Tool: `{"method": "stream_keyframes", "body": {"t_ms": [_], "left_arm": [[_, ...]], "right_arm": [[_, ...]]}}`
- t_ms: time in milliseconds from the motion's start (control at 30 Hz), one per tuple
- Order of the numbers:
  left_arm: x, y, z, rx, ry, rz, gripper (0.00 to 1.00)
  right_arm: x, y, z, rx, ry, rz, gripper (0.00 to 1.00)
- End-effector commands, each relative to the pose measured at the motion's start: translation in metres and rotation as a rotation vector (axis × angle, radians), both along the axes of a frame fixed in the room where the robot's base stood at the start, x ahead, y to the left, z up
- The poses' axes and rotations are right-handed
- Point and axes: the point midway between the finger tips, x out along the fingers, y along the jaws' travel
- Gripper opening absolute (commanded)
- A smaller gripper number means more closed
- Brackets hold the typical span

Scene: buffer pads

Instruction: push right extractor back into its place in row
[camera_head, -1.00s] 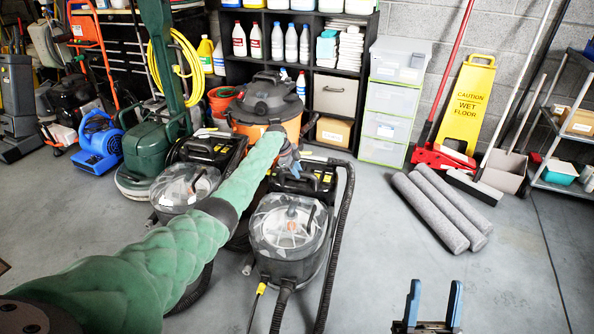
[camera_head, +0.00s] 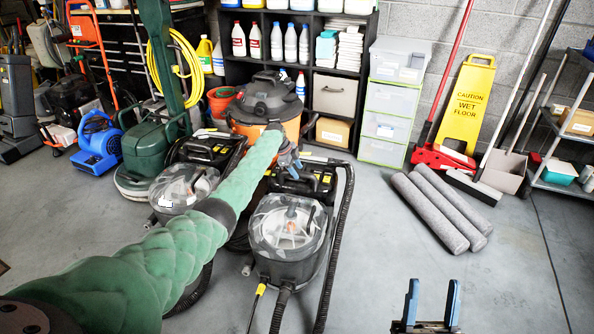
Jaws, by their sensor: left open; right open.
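The right extractor (camera_head: 287,228) is a black machine with a clear domed tank, standing on the floor nearer to me than the left extractor (camera_head: 185,187). My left arm, in a green padded sleeve, reaches across between the two tanks. My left gripper (camera_head: 290,161) is at the right extractor's rear upper part, by its black handle section. It is small and partly hidden there; I cannot tell whether it touches. It looks open, with nothing seen between the fingers. My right gripper (camera_head: 433,300) is open and empty above bare floor at the bottom right.
An orange and black vacuum (camera_head: 266,103) stands behind the extractors. A green floor machine (camera_head: 148,150) is left of them. A black hose (camera_head: 341,235) runs along the right extractor's right side. Grey rolls (camera_head: 440,210) lie on the floor at right. Floor between rolls and extractor is clear.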

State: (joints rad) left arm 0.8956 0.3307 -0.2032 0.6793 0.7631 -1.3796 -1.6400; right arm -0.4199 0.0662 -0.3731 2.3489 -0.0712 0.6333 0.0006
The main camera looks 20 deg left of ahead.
Motion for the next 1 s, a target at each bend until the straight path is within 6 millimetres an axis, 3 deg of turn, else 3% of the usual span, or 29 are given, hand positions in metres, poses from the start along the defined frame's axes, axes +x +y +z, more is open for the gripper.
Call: {"method": "stream_keyframes", "body": {"t_ms": [100, 600, 1000], "left_arm": [[-0.002, 0.004, 0.011, 0.000, -0.002, 0.001, 0.45], [-0.013, 0.022, 0.055, 0.001, -0.003, 0.001, 0.45], [-0.015, 0.024, 0.064, 0.001, -0.002, 0.000, 0.45]], "right_arm": [[0.016, 0.006, -0.029, -0.027, 0.103, 0.003, 0.50], [0.047, 0.018, -0.111, -0.101, 0.397, 0.019, 0.50], [0.051, 0.020, -0.128, -0.115, 0.454, 0.022, 0.50]]}}
